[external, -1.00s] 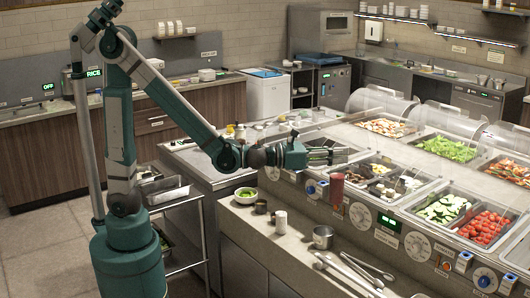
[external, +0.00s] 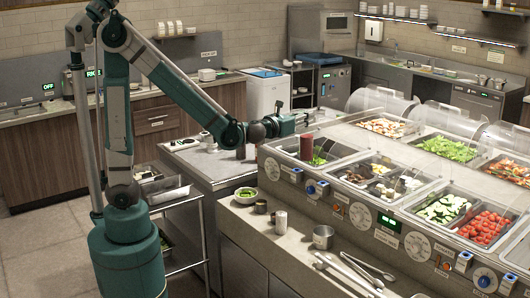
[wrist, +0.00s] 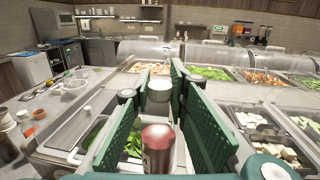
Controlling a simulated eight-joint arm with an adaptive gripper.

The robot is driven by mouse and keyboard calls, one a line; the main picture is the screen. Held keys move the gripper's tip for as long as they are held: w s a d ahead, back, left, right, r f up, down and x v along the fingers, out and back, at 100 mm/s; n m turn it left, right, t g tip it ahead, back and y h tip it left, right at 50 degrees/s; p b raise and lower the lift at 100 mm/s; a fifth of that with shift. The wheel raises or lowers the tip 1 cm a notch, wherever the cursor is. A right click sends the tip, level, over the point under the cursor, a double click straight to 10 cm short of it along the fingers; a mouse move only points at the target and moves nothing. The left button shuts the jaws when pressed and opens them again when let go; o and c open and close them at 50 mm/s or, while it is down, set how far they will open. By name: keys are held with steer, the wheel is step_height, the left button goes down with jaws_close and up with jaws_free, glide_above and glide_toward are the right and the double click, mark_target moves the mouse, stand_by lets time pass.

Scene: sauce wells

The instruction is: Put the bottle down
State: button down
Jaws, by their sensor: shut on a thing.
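The bottle (external: 306,148) is dark red and upright, just below my gripper (external: 303,118) in the external view, in front of the well with green leaves (external: 318,158). In the wrist view the bottle (wrist: 158,152) shows low in the picture, between the two green fingers of my gripper (wrist: 157,88). My gripper is shut on the bottle, though the exact contact is hard to make out. A pale round piece (wrist: 159,90) shows between the fingertips; I cannot tell what it is. Whether the bottle's base touches anything is unclear.
Food wells with tomatoes (external: 487,221), cucumber (external: 444,207) and other fillings run to the right. Clear curved guards (external: 385,102) stand behind. The front ledge holds a metal pot (external: 323,237), tongs (external: 345,270), a small can (external: 281,220) and a green bowl (external: 246,195).

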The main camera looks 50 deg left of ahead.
steer(key=s+a+f+n+g+y, duration=0.25)
steer(key=a+n+g+y, duration=0.35)
steer(key=a, duration=1.6)
steer(key=s+a+f+n+g+y, duration=0.1)
steer(key=s+a+n+g+y, duration=0.4)
steer(key=a, duration=1.7)
steer(key=s+a+f+n+g+y+b, duration=0.2)
steer(key=s+a+f+n+g, duration=0.15)
steer(key=a, duration=0.55)
steer(key=s+a+f+n+g+y+b, duration=0.1)
steer(key=s+a+f+n+g+y, duration=0.15)
steer(key=s+a, duration=0.45)
steer(key=s+a+f+n+g+h+b, duration=0.1)
steer(key=s+a+f+n+g, duration=0.2)
steer(key=s+a, duration=0.4)
steer(key=s+a+f+n+g+h+b, duration=0.1)
steer(key=s+a+f+n+g, duration=0.1)
steer(key=s+a+f+g, duration=0.3)
steer(key=s+a+g, duration=0.2)
steer(key=s+a, duration=0.1)
steer(key=s, duration=0.1)
steer(key=shift+n+b, duration=0.4)
steer(key=shift+w+f+h, duration=0.1)
steer(key=shift+f+h, duration=0.05)
steer(key=shift+h, duration=0.1)
step_height(320, 180, down, 6)
steer(key=b, duration=0.1)
steer(key=shift+f, duration=0.1)
